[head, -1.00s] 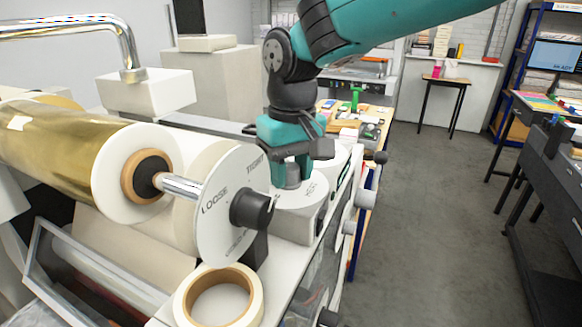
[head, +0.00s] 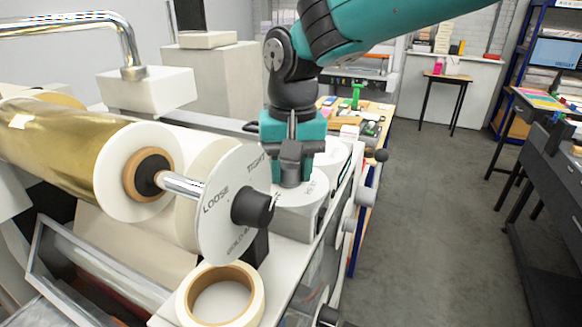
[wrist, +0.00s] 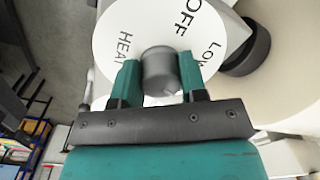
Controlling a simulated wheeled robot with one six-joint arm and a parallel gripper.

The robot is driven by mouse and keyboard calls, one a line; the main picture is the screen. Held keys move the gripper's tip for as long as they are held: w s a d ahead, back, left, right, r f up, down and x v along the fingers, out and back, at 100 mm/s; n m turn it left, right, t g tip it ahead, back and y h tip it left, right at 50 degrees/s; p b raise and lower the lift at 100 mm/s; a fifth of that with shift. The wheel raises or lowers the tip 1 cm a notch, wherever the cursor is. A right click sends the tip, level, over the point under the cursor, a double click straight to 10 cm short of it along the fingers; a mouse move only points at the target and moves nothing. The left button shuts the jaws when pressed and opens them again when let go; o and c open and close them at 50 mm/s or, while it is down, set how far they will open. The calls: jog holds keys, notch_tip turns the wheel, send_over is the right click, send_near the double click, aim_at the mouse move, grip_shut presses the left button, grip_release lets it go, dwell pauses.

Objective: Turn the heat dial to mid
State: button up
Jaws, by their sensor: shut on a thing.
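The heat dial is a grey round knob (wrist: 161,68) on a white disc (wrist: 115,25) lettered OFF, LOW and HEAT in the wrist view. My gripper (wrist: 158,80) is shut on the knob, with one teal finger on each side. In the head view my gripper (head: 291,172) points down onto the white dial housing (head: 297,222) and hides the knob. A small pale mark shows at the knob's lower edge in the wrist view, but I cannot tell which setting it points to. The mid label is not readable.
A tension disc (head: 228,205) marked LOOSE and TIGHT, with a black knob (head: 252,208), stands close left of my gripper. A gold foil roll (head: 65,150) lies further left. A tape roll (head: 221,297) sits in front. Open floor (head: 430,220) is at right.

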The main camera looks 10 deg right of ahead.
jog(key=shift+r, duration=0.1)
jog(key=o, duration=0.9)
jog(key=shift+r+b, duration=0.3)
jog(key=shift+r, duration=0.15)
jog(key=r+p, duration=0.1)
jog(key=r, duration=1)
jog(key=r+p, duration=0.1)
jog(key=r, duration=0.4)
jog(key=shift+d+r+p, duration=0.2)
jog(key=shift+d+p, duration=0.15)
